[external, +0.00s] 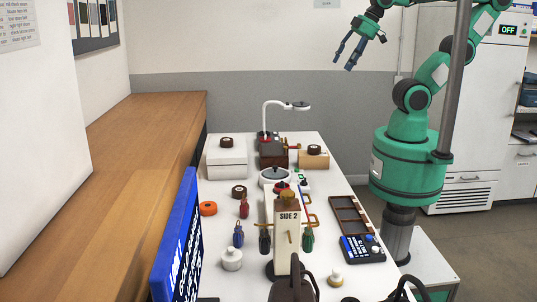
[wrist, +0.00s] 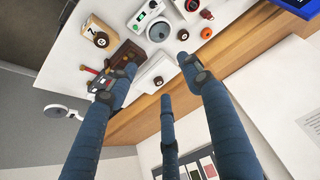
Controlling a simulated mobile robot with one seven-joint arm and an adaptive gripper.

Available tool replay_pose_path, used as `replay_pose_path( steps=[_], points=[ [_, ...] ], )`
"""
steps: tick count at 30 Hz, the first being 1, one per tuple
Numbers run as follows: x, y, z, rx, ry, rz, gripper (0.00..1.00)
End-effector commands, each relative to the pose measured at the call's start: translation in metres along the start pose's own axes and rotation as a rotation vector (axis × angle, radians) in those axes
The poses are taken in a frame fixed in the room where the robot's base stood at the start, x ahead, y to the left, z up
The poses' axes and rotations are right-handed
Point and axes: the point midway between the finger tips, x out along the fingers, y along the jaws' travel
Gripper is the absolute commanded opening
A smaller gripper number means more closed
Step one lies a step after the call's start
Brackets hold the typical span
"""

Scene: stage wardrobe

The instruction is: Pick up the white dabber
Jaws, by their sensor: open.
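A small white knobbed piece (external: 231,259), which looks like the white dabber, stands upright on the near left part of the white table (external: 329,180). Another small white piece with a tan top (external: 336,277) stands further right near the front. I cannot make out either one for sure in the wrist view. My gripper (external: 350,54) is raised high beyond the far right of the table, far from both pieces. Its blue fingers are spread open and empty, and they also show in the wrist view (wrist: 160,85).
A tall "SIDE 2" block (external: 288,240) stands beside several colored tassels. A blue sign (external: 177,240) rises at the left edge. A brown tray (external: 350,215) and a dark keypad box (external: 362,249) lie at right. A lamp (external: 284,105) and boxes fill the back.

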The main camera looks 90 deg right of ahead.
Motion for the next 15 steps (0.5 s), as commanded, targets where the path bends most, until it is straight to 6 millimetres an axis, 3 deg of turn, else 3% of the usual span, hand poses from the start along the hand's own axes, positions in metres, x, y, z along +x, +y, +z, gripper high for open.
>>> replay_pose_path(
  steps=[8,15],
  points=[
    [0.004,-0.006,-0.009,0.000,-0.010,-0.008,0.50],
    [0.020,-0.030,-0.041,0.007,-0.045,-0.031,0.50]
  ],
)
